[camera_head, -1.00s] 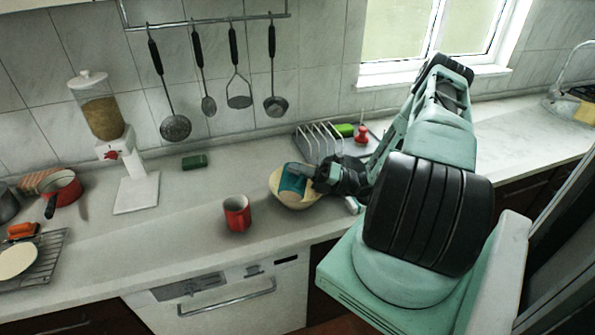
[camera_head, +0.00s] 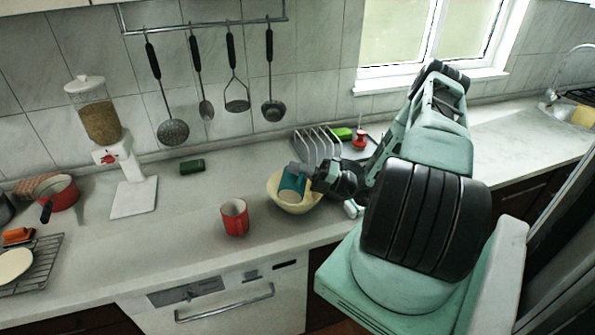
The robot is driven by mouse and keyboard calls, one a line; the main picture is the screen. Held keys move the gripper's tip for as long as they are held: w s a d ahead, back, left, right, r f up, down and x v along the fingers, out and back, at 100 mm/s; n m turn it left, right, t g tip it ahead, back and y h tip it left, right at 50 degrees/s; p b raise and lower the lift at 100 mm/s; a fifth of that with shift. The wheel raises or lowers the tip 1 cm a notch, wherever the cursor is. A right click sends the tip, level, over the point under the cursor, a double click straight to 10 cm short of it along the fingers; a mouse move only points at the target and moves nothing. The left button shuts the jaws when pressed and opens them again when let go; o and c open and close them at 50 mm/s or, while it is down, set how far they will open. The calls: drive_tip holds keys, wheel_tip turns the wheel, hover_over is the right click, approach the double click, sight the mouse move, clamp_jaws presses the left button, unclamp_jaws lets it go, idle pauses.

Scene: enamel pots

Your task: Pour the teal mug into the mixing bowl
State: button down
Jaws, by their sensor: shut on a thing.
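The teal mug (camera_head: 291,181) is tilted over the cream mixing bowl (camera_head: 280,204), its open mouth turned down toward the inside of the bowl. My gripper (camera_head: 307,172) is shut on the mug from the right side. The bowl stands on the counter, and the mug covers part of its inside. I cannot make out whether anything is flowing from the mug.
A red mug (camera_head: 235,218) stands left of the bowl. A wire dish rack (camera_head: 317,146) is just behind the bowl. A green sponge (camera_head: 192,166) lies farther back left. A grain dispenser (camera_head: 101,118) stands left. The counter's front edge is close.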

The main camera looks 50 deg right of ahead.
drive_tip(key=shift+w+d+r+m+t+h+p, duration=0.25)
drive_tip(key=shift+d+m, duration=0.25)
drive_tip(key=shift+m, duration=0.35)
drive_tip(key=shift+w+d+r+m+t+h+p, duration=0.2)
drive_tip(key=shift+w+d+m+h, duration=0.25)
drive_tip(key=shift+m, duration=0.35)
drive_tip(key=shift+w+d+r+m+t+h+p, duration=0.15)
drive_tip(key=shift+d+m+h+p, duration=0.1)
drive_tip(key=shift+d+m, duration=0.45)
drive_tip(key=d+m, duration=0.1)
drive_tip(key=m, duration=0.1)
drive_tip(key=w+d+m+h, duration=0.1)
drive_tip(key=m, duration=0.1)
drive_tip(key=w+d+m+h, duration=0.1)
drive_tip(key=m, duration=0.1)
drive_tip(key=shift+d+m+t+h+p, duration=0.25)
drive_tip(key=shift+m+t+p, duration=0.1)
drive_tip(key=shift+t+p, duration=0.05)
drive_tip(key=n+y+b, duration=0.1)
drive_tip(key=n, duration=0.2)
drive_tip(key=r+n+g+y+b, duration=0.1)
drive_tip(key=n+y, duration=0.1)
drive_tip(key=n, duration=0.2)
drive_tip(key=shift+r, duration=0.15)
